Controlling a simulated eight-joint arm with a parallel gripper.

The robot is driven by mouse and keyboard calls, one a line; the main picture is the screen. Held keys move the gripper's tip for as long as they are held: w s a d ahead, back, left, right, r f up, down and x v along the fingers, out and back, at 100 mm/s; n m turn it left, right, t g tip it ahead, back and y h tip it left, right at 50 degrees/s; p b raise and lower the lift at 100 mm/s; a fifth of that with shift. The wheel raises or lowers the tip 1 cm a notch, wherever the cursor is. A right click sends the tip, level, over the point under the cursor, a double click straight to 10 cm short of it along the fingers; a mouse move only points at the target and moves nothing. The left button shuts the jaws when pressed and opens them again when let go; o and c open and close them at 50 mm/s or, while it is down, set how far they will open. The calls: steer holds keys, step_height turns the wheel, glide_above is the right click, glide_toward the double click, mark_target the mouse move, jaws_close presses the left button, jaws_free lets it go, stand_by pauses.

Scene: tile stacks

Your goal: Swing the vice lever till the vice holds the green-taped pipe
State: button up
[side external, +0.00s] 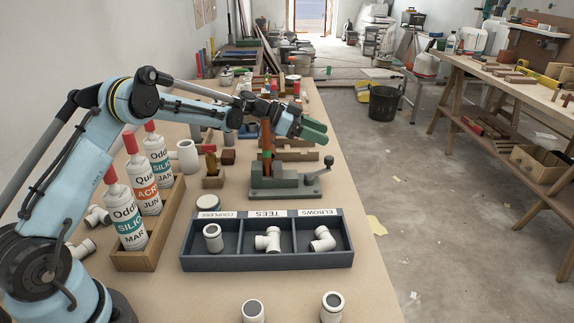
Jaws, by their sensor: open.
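The green vice (286,188) stands on the bench behind the sorting tray. Its lever (317,173) sticks out at the right side and slants up to a dark knob (328,160). An upright copper-coloured pipe (266,136) with a green band (266,155) stands at the left part of the vice. Whether the jaws touch it, I cannot tell. My gripper (316,129), with dark green fingers, is open and above the vice, up and slightly left of the knob. It appears empty and apart from the lever.
A dark tray (267,262) with couplers, tees and elbows lies in front of the vice. A wooden box (150,255) of sealant tubes stands at the left.

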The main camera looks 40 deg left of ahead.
step_height(320, 180, down, 4)
steer(key=w+f+n+g+y, duration=0.1)
steer(key=w+g+y, duration=0.1)
steer(key=g+y, duration=0.5)
steer(key=shift+s+a+n+t+y, duration=0.5)
steer(key=shift+s+a+n+t, duration=0.35)
steer(key=shift+s+a, duration=1.6)
steer(key=v, duration=1.2)
steer(key=shift+w+d+r, duration=0.25)
steer(key=shift+w+r, duration=0.05)
